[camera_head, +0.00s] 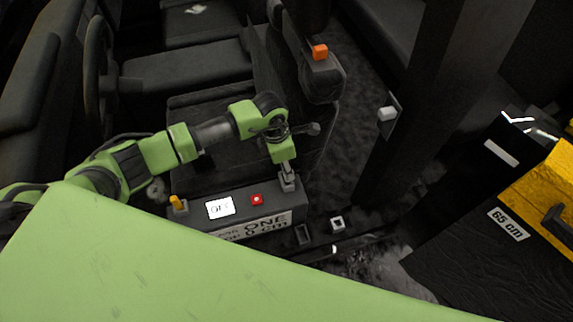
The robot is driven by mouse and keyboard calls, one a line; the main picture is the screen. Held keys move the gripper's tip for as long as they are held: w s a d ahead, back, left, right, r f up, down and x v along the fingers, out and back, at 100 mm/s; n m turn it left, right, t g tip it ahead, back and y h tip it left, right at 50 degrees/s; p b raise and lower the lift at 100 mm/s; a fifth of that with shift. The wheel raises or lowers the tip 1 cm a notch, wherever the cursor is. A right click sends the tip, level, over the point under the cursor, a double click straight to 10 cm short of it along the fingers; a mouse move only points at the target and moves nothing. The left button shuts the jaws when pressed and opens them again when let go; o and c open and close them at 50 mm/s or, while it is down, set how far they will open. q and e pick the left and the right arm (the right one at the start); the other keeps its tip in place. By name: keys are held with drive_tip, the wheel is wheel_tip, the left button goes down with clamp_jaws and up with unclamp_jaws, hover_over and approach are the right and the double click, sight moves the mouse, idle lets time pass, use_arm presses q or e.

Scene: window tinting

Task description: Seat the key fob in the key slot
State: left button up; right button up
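A dark console box (240,201) stands low in front of the seat, with a white display, a red button and a lettered front label. My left gripper (288,184) points down at the right end of its top, at a small grey piece there. Its fingertips are too small to tell whether they are open or shut, or whether they hold anything. I cannot pick out the key fob or key slot for certain. A small yellow-orange upright piece (177,202) stands in a grey holder at the console's left end. My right gripper is out of view.
A black seat with an orange block (320,52) stands behind. A dark pillar bears a white block (387,113). A small white-framed square (337,223) lies right of the console. A yellow case (545,195) on a dark surface with a "65 cm" label is at right.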

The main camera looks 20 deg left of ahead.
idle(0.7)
use_arm(q)
drive_tip(key=shift+b, duration=0.3)
idle(0.9)
drive_tip(key=shift+f, duration=0.15)
drive_tip(key=shift+f+b, duration=0.3)
drive_tip(key=shift+b, duration=0.15)
drive_tip(key=shift+f+b, duration=0.55)
drive_tip(key=shift+f, duration=0.1)
drive_tip(key=shift+f, duration=0.1)
drive_tip(key=shift+f+b, duration=0.55)
drive_tip(key=shift+f, duration=0.3)
